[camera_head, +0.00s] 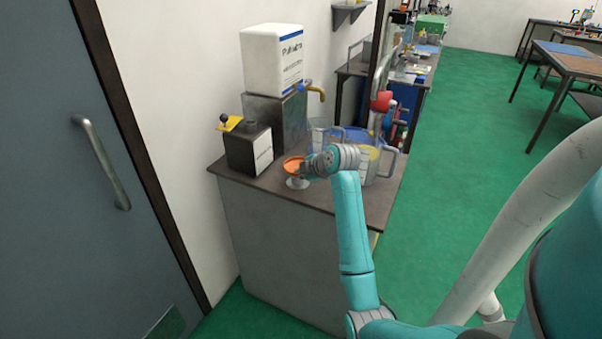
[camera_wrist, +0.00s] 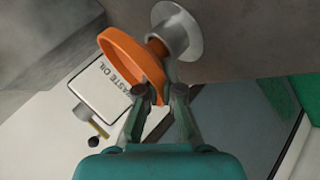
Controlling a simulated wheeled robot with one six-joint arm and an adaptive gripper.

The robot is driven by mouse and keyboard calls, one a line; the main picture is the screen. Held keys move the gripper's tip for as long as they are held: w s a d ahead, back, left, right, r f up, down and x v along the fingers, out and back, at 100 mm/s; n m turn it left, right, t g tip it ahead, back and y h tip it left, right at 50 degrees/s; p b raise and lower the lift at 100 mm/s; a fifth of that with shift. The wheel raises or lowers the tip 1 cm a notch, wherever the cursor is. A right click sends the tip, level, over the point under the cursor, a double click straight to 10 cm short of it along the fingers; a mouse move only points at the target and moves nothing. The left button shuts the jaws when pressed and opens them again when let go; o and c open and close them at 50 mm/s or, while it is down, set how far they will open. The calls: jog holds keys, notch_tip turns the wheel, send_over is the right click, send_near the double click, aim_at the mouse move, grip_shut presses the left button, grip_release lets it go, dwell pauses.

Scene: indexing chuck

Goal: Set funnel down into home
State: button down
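The orange funnel (camera_head: 293,165) is at the front left of the bench top, and in the wrist view the funnel (camera_wrist: 128,62) shows its wide mouth and a brown stem. A pale round holder (camera_head: 297,184), which looks like the home, is under it. In the wrist view the stem points into this holder (camera_wrist: 178,32); how deep it sits is hidden. My gripper (camera_head: 309,171) is at the right side of the funnel. In the wrist view my gripper (camera_wrist: 161,93) has its fingers on either side of the funnel's rim, with orange filling the gap between the tips.
A dark waste oil box (camera_head: 248,152) with a yellow top lever stands left of the funnel. Clear jugs (camera_head: 380,165) stand right, close to my wrist. A white canister (camera_head: 272,60) on a grey stand with a tap is behind. The bench's front left is bare.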

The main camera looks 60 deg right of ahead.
jog(key=shift+f, duration=0.1)
jog(key=c, duration=1.2)
grip_release()
jog(key=shift+c, duration=0.2)
jog(key=v, duration=1.2)
